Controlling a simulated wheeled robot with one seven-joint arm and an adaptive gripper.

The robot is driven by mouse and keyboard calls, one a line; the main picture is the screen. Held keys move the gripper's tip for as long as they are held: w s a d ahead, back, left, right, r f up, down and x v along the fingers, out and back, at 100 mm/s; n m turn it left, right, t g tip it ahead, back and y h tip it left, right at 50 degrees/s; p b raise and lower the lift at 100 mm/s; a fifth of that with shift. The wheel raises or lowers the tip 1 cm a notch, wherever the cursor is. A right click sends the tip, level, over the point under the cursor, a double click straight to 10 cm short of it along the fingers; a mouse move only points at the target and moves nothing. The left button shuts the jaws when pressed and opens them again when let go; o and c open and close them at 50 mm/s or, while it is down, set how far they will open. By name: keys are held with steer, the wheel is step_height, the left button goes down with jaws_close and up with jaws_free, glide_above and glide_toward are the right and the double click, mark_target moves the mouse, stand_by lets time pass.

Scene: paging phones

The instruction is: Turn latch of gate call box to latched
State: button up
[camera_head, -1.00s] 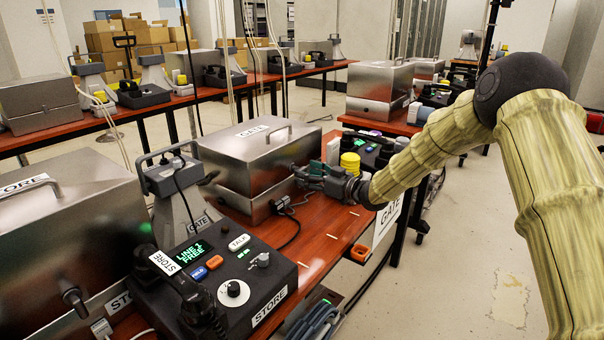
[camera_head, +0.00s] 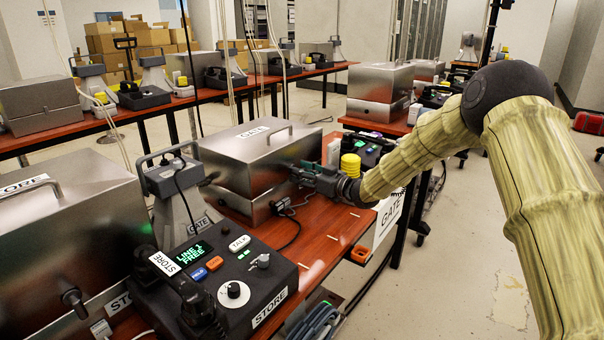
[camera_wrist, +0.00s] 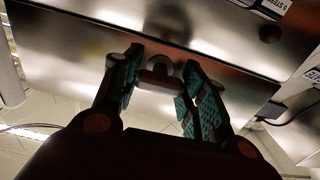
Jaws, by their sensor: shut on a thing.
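The gate call box (camera_head: 225,178) is a closed metal box with a handle and a GATE label on its lid, standing on the red-brown table. My gripper (camera_head: 300,172) is at its right front face.
The STORE metal box (camera_head: 60,235) and the STORE phone (camera_head: 215,290) stand at the near left. A yellow stacked knob (camera_head: 350,165) and another phone are just beyond my gripper. A cable (camera_head: 293,235) lies on the table below it. Floor at right is open.

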steer(key=shift+n, duration=0.3)
steer(key=n+b, duration=0.1)
steer(key=n, duration=0.2)
steer(key=shift+f, duration=0.1)
steer(key=n+b, duration=0.1)
steer(key=n, duration=0.4)
steer(key=shift+b, duration=0.4)
steer(key=n+b, duration=0.3)
steer(key=n, duration=0.2)
steer(key=shift+f, duration=0.1)
steer(key=shift+n+b, duration=1.1)
steer(key=shift+n, duration=0.9)
steer(key=o, duration=1)
steer(key=shift+o, duration=0.2)
